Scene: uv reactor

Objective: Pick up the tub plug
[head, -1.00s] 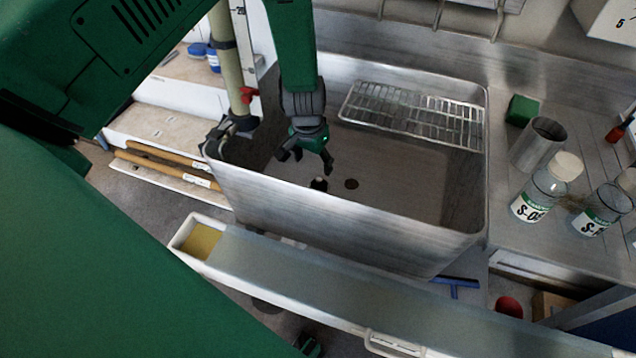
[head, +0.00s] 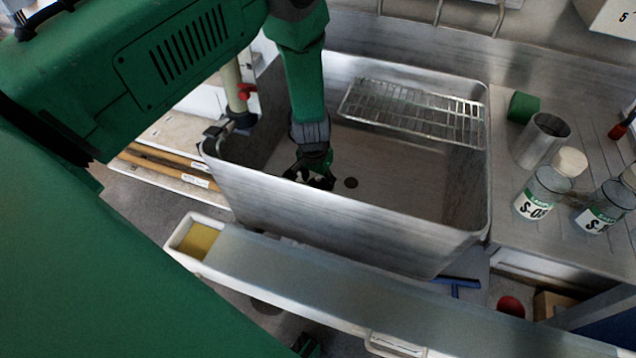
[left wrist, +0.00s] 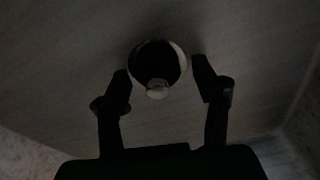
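The tub plug (left wrist: 157,68) is a dark round piece with a pale rim and a small pale knob, on the tub floor. In the left wrist view it lies just ahead of and between the two spread fingers of my left gripper (left wrist: 165,88); I see no finger contact. In the head view my left gripper (head: 309,180) is down inside the metal tub (head: 340,215), close to its floor, and mostly hides the plug. A dark round drain hole (head: 351,183) shows just to the right of the gripper. My right gripper is not in view.
A wire rack (head: 415,112) spans the back of the tub. The tub's front wall stands close to my left gripper. A counter at right holds a metal beaker (head: 541,140), labelled jars (head: 541,195) and a green block (head: 522,107). A long trough (head: 350,285) runs in front.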

